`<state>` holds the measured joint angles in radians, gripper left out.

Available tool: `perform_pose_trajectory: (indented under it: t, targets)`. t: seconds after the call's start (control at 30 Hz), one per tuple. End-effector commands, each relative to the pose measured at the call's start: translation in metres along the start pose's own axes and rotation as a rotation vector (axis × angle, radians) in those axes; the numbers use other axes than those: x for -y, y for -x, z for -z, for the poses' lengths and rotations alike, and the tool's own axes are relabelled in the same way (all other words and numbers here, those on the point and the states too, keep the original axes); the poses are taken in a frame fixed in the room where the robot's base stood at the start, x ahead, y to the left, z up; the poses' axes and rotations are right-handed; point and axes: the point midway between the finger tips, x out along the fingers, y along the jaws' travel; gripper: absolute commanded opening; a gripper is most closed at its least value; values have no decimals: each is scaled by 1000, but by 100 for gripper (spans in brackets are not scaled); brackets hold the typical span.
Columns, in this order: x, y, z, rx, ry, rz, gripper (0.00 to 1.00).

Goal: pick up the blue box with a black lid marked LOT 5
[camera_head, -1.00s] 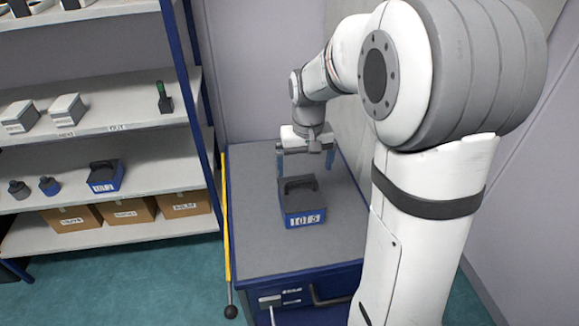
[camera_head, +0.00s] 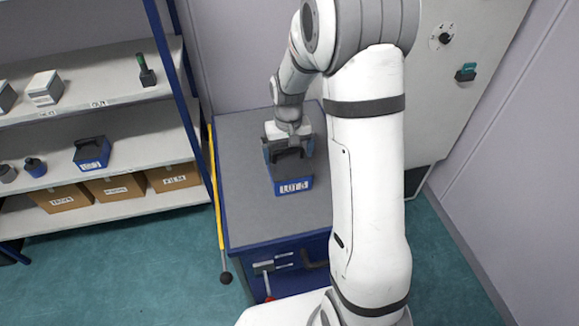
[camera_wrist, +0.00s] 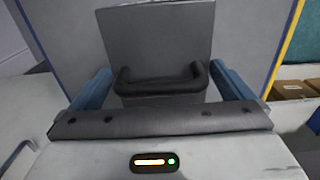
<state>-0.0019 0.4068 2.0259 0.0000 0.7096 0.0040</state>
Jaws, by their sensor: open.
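The blue box with a black lid marked LOT 5 (camera_head: 292,186) stands upright on the grey top of a blue cabinet (camera_head: 245,215). Its label faces the head camera. My gripper (camera_head: 288,153) is open at the box's lid, with one blue finger on each side. In the wrist view the black handle (camera_wrist: 160,83) of the lid lies between the two blue fingers of my gripper (camera_wrist: 162,90). Whether the fingers touch the box cannot be told. The gripper hides the back of the lid in the head view.
A similar blue box (camera_head: 92,153) sits on the shelf rack at left, above several cardboard boxes (camera_head: 115,188). A yellow bar (camera_head: 215,185) runs along the cabinet's left edge. A grey-white panel with a dial (camera_head: 442,38) stands at right.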

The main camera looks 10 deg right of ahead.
Motion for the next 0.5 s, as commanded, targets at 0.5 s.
perform_pose_trajectory:
  t: [0.5]
  targets:
    - [0, 1, 0, -1, 1, 0, 71]
